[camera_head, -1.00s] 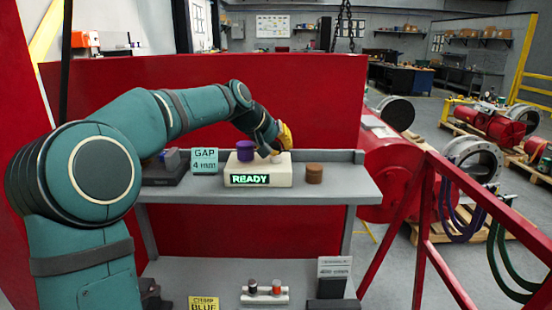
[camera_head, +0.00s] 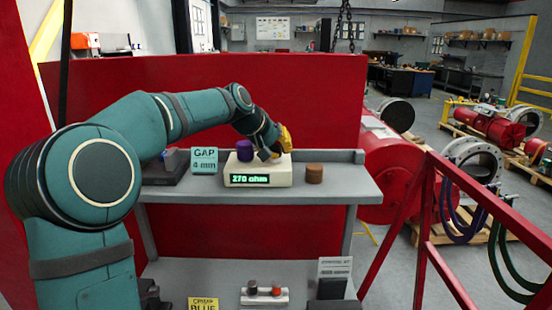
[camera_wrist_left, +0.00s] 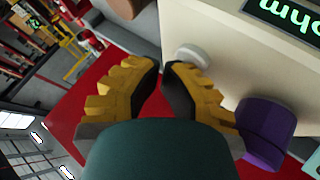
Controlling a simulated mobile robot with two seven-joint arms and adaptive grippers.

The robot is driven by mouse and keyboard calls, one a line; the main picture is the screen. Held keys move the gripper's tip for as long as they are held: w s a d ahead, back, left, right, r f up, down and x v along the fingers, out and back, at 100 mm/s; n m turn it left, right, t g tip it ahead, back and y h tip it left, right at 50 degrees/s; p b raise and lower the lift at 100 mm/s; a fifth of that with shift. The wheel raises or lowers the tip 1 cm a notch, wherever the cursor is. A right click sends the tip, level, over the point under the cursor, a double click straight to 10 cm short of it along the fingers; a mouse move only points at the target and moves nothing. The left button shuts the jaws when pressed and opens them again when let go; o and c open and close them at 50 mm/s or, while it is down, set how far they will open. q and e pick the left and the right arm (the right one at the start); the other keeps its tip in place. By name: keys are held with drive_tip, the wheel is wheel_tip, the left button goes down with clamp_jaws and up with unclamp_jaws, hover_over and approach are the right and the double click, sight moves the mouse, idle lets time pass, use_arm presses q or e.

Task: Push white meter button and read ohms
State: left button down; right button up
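The cream meter (camera_head: 282,178) stands on the grey shelf, its green display (camera_head: 249,180) reading "270 ohm". My left gripper (camera_head: 283,142) is at the meter's top right. In the left wrist view the white button (camera_wrist_left: 191,53) on the meter is partly behind the right-hand fingertip. The yellow fingers (camera_wrist_left: 161,68) there show a narrow gap with nothing held between them. Whether the fingertip touches the button is hard to tell. In the head view the gripper hides the button. My right gripper is not in view.
A purple cylinder (camera_head: 244,150) is at the meter's back left, close to my gripper. A brown cylinder (camera_head: 314,174) stands right of the meter, a "GAP 4 mm" sign (camera_head: 204,161) left of it. A red railing (camera_head: 470,195) rises at the right.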

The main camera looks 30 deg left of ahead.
sight(280, 159)
use_arm(q)
drive_tip(key=shift+r+p, duration=0.8)
drive_tip(key=shift+r, duration=0.05)
wheel_tip(280, 159, up, 5)
drive_tip(key=p, duration=0.4)
drive_tip(key=shift+r, duration=0.1)
idle(0.4)
idle(0.4)
